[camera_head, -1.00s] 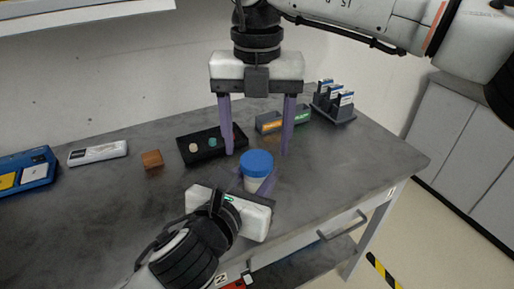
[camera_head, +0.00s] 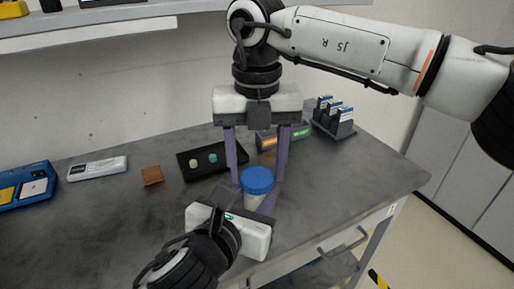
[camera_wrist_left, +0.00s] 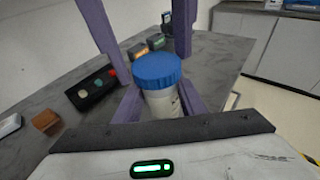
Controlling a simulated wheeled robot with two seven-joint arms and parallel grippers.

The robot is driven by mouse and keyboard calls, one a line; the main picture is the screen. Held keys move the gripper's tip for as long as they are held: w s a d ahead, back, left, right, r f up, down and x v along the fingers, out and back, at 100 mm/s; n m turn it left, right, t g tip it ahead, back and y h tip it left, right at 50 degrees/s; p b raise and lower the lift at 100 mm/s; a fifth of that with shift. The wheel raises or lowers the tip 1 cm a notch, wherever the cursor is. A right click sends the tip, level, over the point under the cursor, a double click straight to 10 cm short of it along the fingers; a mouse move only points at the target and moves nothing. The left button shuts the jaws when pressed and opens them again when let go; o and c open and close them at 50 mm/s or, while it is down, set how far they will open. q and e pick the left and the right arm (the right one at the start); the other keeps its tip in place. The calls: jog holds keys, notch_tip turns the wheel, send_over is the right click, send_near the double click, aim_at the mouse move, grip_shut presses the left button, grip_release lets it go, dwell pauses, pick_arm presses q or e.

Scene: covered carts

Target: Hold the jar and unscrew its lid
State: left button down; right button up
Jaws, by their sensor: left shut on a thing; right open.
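The jar (camera_head: 252,202) is pale with a blue lid (camera_head: 258,180) and stands upright near the table's front edge; the lid is on it. In the left wrist view the jar (camera_wrist_left: 162,104) and its lid (camera_wrist_left: 157,70) show close up. My left gripper (camera_head: 253,200) is shut on the jar's body from the front, with purple fingers on either side. My right gripper (camera_head: 257,182) points straight down with its fingers spread wide. Its fingertips are near the lid, one to each side in the picture; it holds nothing. I cannot tell its exact depth from the lid.
A wooden block (camera_head: 152,175), a white device (camera_head: 97,168) and a blue case (camera_head: 24,186) lie left. A rack (camera_head: 334,130) stands back right.

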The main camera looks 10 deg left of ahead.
jog(key=shift+f, duration=0.4)
jog(key=c, duration=0.9)
jog(key=o, duration=1.2)
jog(key=shift+r, duration=0.2)
